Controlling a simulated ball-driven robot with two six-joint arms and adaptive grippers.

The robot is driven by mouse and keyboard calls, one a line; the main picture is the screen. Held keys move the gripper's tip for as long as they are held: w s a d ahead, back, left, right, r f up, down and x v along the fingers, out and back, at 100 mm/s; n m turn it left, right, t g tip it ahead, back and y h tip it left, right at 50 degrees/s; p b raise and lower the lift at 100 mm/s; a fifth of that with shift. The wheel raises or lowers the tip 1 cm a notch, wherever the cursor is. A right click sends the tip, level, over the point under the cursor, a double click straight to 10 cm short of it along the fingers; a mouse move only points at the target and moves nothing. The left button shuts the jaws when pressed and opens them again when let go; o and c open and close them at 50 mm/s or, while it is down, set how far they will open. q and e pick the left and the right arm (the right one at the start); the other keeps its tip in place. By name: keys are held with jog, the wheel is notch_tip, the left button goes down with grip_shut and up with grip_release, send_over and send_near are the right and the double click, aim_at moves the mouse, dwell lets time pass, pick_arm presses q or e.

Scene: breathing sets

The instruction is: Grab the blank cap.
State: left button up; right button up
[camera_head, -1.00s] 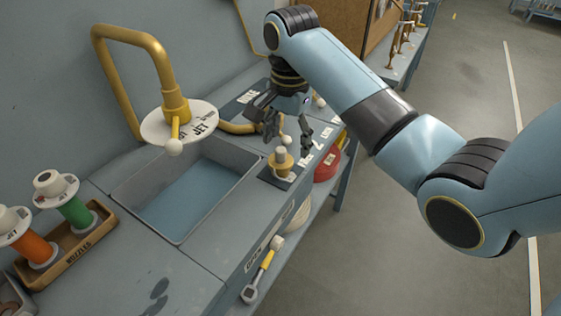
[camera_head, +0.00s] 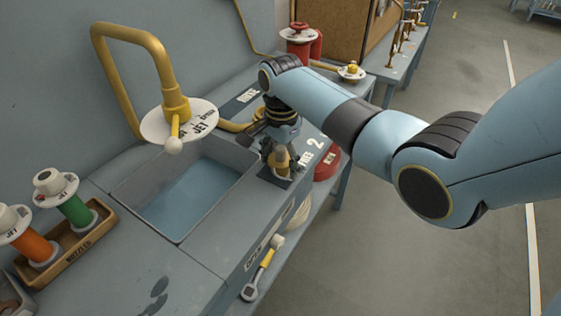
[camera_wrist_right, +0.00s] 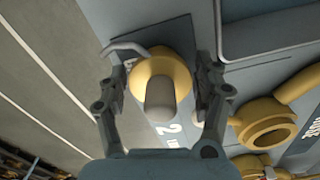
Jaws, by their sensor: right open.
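The blank cap, as far as I can tell, is a yellow round fitting with a pale, blunt knob (camera_wrist_right: 160,98). It stands on a dark plate at the bench's right edge, and in the head view its knob (camera_head: 281,157) shows partly behind my fingers. My right gripper (camera_head: 280,168) is right over it, pointing down. In the right wrist view the open fingers of my right gripper (camera_wrist_right: 160,76) stand on either side of the cap, with a visible gap at each side. My left gripper is not in view.
A sink basin (camera_head: 128,188) lies left of the cap, under a yellow pipe with a round white JET plate (camera_head: 198,124). A wooden nozzle rack (camera_head: 75,255) is at far left. A red round object (camera_head: 328,165) sits just right of the cap. In the wrist view a yellow ring fitting (camera_wrist_right: 265,122) is nearby.

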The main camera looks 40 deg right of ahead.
grip_shut()
dwell(0.5)
jog(key=shift+r, duration=0.1)
